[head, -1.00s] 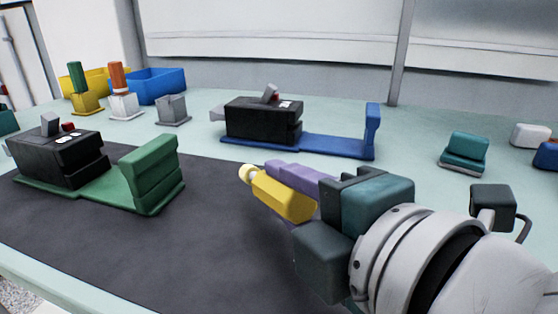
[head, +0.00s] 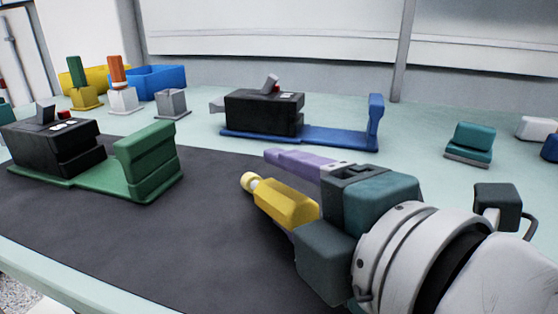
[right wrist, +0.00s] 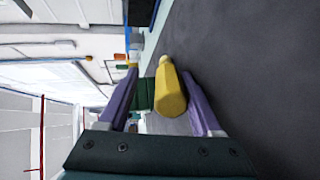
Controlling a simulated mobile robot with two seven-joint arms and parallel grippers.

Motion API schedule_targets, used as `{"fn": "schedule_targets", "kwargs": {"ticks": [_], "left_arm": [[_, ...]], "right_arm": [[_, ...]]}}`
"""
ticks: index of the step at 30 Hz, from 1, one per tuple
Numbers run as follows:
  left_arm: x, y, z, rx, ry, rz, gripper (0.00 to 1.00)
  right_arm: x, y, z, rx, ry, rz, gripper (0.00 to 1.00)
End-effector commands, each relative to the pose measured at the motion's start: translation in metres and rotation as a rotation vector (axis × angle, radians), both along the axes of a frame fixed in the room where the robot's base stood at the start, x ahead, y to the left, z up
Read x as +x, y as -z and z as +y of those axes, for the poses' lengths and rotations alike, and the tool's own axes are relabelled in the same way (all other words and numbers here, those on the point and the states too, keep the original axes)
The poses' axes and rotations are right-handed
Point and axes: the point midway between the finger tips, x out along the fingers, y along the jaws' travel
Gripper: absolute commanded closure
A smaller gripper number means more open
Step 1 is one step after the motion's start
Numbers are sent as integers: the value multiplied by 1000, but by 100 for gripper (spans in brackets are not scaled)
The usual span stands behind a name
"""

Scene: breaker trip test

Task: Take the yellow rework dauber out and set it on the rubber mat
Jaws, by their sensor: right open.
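The yellow dauber (head: 287,203), with a pale round tip, lies on its side over the dark rubber mat (head: 215,245). Whether its underside touches the mat is hidden. My right gripper (head: 266,180) is open around it. One purple finger stands clear of the dauber on the far side; the other is mostly hidden in the head view. In the right wrist view the dauber (right wrist: 170,92) lies between both purple fingers, close to the right-hand one and apart from the left-hand one. My left gripper is not in view.
A black breaker on a green stand (head: 150,165) sits at the mat's left. Another black breaker on a blue stand (head: 340,143) stands behind. Small holders with green and orange handles (head: 118,72) and yellow and blue bins (head: 160,80) are at back left. The mat's middle is clear.

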Motion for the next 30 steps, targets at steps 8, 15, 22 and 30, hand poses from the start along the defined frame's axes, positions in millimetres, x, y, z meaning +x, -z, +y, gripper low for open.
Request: {"fn": "schedule_targets", "kwargs": {"ticks": [8,15,22,30], "left_arm": [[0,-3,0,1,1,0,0],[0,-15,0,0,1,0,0],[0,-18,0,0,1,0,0],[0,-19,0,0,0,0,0]], "right_arm": [[-9,2,-5,-8,2,13,26],[-50,-12,-25,-5,0,11,26],[-78,-21,-40,-2,0,6,26],[-86,-25,-44,-2,1,0,26]]}}
